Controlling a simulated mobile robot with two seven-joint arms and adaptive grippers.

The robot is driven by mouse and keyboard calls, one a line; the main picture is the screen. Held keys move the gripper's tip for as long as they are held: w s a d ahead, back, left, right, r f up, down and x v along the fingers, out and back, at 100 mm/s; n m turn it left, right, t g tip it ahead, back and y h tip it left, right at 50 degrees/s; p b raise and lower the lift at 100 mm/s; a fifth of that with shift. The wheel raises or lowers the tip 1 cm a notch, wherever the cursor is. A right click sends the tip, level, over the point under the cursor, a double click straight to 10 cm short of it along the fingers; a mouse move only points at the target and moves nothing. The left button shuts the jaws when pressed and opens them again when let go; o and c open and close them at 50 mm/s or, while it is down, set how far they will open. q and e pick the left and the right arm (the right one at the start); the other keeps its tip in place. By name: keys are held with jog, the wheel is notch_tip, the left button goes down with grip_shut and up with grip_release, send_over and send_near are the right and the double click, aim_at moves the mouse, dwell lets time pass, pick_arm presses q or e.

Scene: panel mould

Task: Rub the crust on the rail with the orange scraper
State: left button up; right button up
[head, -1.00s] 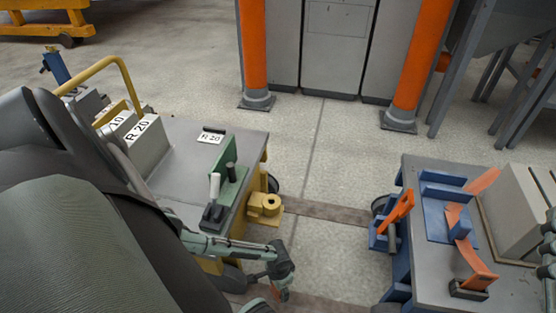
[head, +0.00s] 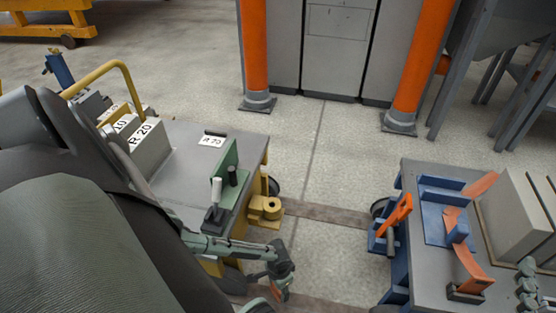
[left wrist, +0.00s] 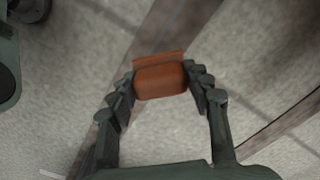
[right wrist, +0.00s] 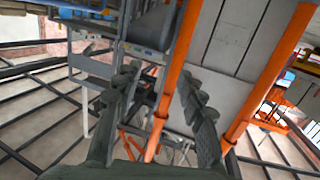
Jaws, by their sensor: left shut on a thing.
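My left gripper (head: 277,287) hangs low over the floor between the two carts. It is shut on the orange scraper (left wrist: 161,80), whose orange-brown block sits between the fingertips in the left wrist view; a bit of orange shows below the gripper in the head view. Brown rail-like strips (head: 325,215) cross the floor, and one shows beyond the scraper in the left wrist view (left wrist: 172,35). I cannot make out a crust on them. My right gripper (head: 528,286) is at the right edge, over the right cart. Its fingers are apart and empty in the right wrist view (right wrist: 160,73).
A grey-topped cart (head: 190,145) with R 20 blocks stands at left. Another cart (head: 420,270) with blue holders and orange pieces stands at right. An orange handle (head: 397,213) sits at its left edge. Orange posts (head: 255,50) stand behind. Floor between the carts is mostly clear.

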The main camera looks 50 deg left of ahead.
jog(key=shift+s+d+f+g+h, duration=0.15)
jog(key=shift+d+f+g, duration=0.2)
jog(key=shift+f, duration=0.3)
jog(key=shift+w+d+f+g+h, duration=0.15)
jog(key=shift+d+f+g, duration=0.2)
jog(key=shift+f, duration=0.25)
jog(key=shift+s, duration=0.1)
